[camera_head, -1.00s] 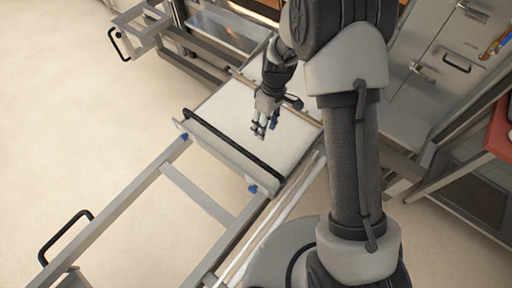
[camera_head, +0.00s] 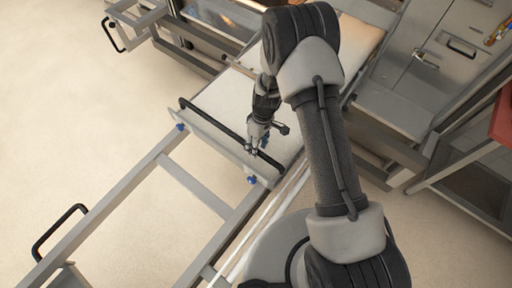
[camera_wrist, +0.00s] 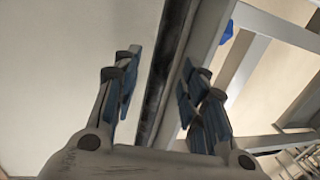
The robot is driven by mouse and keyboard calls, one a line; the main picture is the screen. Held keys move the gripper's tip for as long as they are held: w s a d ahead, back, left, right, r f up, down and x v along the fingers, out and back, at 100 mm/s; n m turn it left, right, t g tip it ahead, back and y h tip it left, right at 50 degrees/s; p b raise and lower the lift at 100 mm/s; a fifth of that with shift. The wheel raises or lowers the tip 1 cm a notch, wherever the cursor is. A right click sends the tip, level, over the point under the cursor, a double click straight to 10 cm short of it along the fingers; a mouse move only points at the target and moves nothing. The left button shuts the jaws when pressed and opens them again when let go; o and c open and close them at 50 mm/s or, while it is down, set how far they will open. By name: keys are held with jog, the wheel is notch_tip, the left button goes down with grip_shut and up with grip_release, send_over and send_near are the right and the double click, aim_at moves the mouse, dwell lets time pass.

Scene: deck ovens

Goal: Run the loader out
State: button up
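The loader (camera_head: 222,97) is a long pale flat bed on a grey frame, with a black handle bar (camera_head: 212,123) across its front end. My gripper (camera_head: 252,150) is at the right part of this bar, pointing down. In the wrist view the fingers (camera_wrist: 160,68) are open, and the black bar (camera_wrist: 169,62) runs between them lengthwise. The pale bed (camera_wrist: 60,60) lies on the left there. I see no finger closed on the bar, and whether one touches it is unclear.
Grey rails (camera_head: 115,205) run from the loader to the lower left, with a black side handle (camera_head: 58,232). Another frame with a handle (camera_head: 113,36) stands at upper left. Steel cabinets (camera_head: 440,60) and a red surface (camera_head: 503,122) are at right. The floor at left is clear.

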jog(key=shift+a+f, duration=0.1)
jog(key=shift+f, duration=0.4)
grip_shut()
dwell(0.5)
